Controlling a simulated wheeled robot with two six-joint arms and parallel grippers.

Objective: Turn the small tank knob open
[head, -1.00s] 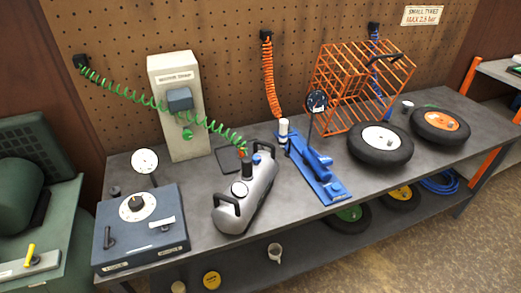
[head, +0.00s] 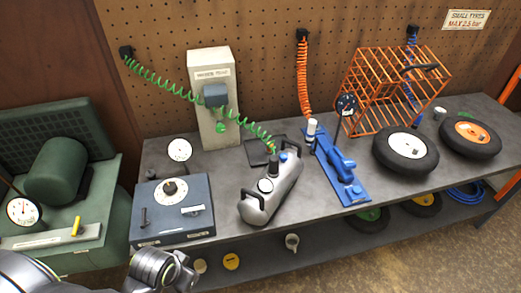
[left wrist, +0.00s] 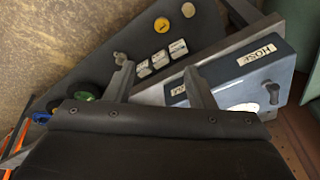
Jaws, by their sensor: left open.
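The small silver tank (head: 275,196) lies on the bench in the head view, with black handles at its ends. On top it has a round white gauge (head: 265,185), a dark upright fitting and a small blue knob-like part (head: 283,157). The green coiled hose (head: 170,92) runs to its far end. I cannot tell how far any knob is turned. My left arm enters at the bottom left of the head view, well away from the tank. My left gripper (left wrist: 158,70) is open and empty in the left wrist view. My right gripper is not in view.
A blue-grey box (head: 174,215) with a dial stands left of the tank, and a blue pump (head: 337,165) stands right of it. Behind are a pale pump column (head: 213,120) and an orange cage (head: 385,90). A green machine (head: 60,190) stands at the left.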

